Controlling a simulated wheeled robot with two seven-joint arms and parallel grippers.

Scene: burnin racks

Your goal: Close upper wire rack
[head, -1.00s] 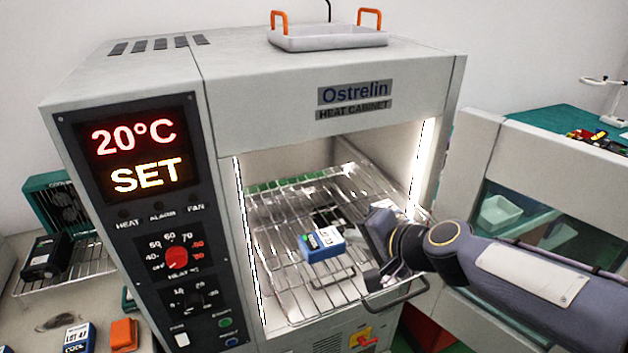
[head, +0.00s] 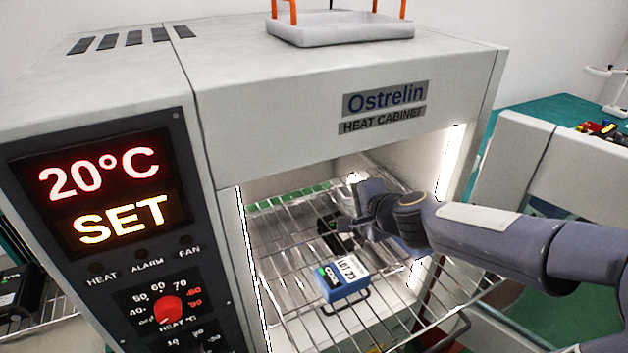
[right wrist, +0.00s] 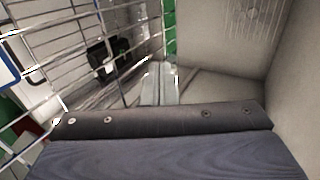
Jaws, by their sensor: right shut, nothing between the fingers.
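The upper wire rack (head: 297,312) juts out of the open heat cabinet (head: 275,120), its front reaching toward the lower right. A blue box labelled LOT 23 (head: 343,277) sits on it, beside a small wire loop. My right gripper (head: 357,178) is inside the cabinet opening, beyond the blue box and toward the right wall. Its pale fingers (right wrist: 160,83) are shut and empty in the right wrist view, with rack wires to their left. Whether they touch the rack is unclear. My left gripper is out of view.
A black item (right wrist: 108,55) shows among the wires. A grey tray with orange handles (head: 340,30) is on top of the cabinet. The control panel (head: 110,210) reads 20°C SET.

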